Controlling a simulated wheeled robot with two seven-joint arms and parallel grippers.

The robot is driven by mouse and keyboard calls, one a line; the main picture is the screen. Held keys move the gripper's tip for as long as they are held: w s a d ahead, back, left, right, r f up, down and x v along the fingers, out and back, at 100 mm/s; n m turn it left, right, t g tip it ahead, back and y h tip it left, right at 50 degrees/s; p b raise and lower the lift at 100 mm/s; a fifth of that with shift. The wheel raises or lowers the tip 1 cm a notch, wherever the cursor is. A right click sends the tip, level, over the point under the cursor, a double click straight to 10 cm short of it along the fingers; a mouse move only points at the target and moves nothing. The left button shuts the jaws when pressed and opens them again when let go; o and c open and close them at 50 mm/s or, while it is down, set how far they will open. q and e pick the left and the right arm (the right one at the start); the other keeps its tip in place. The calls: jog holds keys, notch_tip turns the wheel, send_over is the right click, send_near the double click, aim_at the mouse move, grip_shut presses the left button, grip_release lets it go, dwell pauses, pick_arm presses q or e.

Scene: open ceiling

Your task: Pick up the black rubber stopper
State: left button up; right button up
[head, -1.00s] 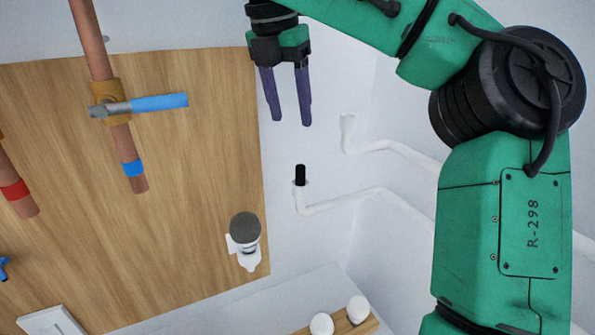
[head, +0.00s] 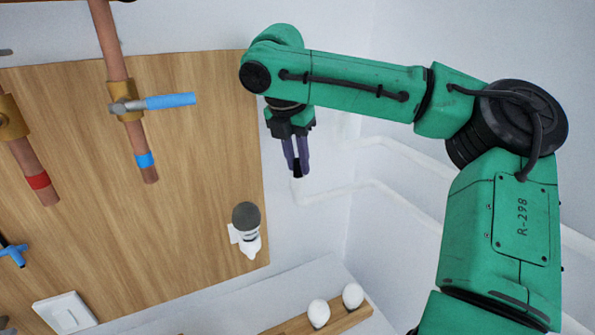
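The black rubber stopper (head: 297,170) sits at the upright open end of a white pipe (head: 330,193), right of the wooden board. My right gripper (head: 298,173) points down at it, with its two purple-grey fingers close together on either side of the stopper. The fingers appear shut on it; only a small dark part shows between the tips, and the rest is hidden. The stopper still appears to be at the pipe mouth. My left gripper is not in view.
The wooden board (head: 205,215) carries copper pipes, a blue-handled valve (head: 165,101) and a grey-topped white fitting (head: 246,228). A second white pipe (head: 395,150) runs behind my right arm. A wooden rack with white round pieces (head: 318,313) stands below.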

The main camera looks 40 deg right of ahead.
aim_at(297, 159)
jog(key=shift+w+d, duration=0.1)
jog(key=shift+w, duration=0.05)
grip_shut()
jog(key=shift+r, duration=0.1)
notch_tip(297, 159, up, 10)
jog(key=shift+f, duration=0.1)
jog(key=shift+f, duration=0.1)
